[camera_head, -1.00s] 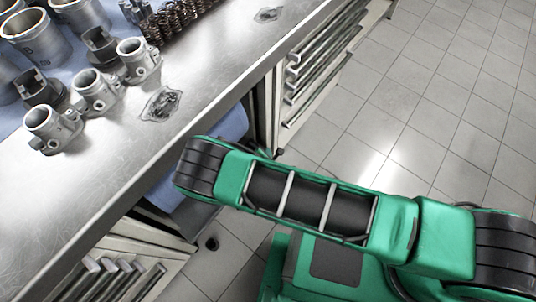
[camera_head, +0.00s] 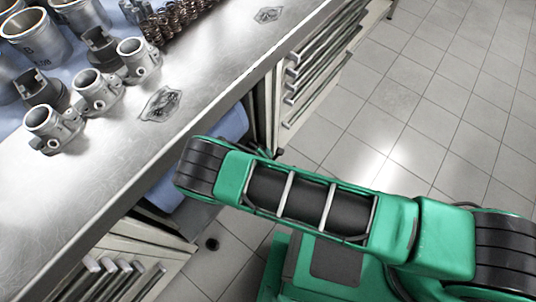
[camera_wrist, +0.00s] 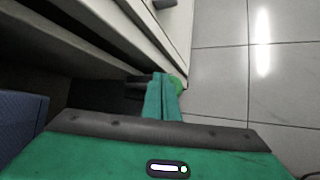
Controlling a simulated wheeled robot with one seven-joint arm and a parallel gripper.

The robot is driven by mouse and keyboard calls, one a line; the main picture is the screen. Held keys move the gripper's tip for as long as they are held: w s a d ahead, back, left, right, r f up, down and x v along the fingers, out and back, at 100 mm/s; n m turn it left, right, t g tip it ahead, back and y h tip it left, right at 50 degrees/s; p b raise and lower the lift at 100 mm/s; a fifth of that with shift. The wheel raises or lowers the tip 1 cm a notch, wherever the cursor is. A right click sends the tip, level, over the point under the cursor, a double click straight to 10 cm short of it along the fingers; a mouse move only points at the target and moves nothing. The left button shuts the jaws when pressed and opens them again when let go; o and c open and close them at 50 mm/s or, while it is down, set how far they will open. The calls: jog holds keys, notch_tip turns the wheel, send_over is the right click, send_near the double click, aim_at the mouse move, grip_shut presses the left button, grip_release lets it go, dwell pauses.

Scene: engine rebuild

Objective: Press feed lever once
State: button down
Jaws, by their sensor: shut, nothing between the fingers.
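I cannot make out a feed lever for certain in either view. In the wrist view my gripper (camera_wrist: 165,92) reaches forward as a narrow green piece, with its fingers together and nothing seen between them. In the head view my gripper is hidden beyond my green arm, which reaches to the bench's front edge.
The steel bench (camera_head: 70,205) carries several metal housings (camera_head: 52,128), cylinders and springs (camera_head: 170,22). Drawer cabinets with bar handles (camera_head: 322,65) stand under it, either side of a gap with a blue surface. The tiled floor (camera_head: 430,100) at right is clear.

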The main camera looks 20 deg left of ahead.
jog(key=shift+f, duration=0.15)
jog(key=shift+f, duration=0.25)
jog(key=shift+f, duration=1.55)
dwell(2.2)
jog(key=shift+r, duration=2)
jog(key=shift+r, duration=0.1)
jog(key=shift+r, duration=2.4)
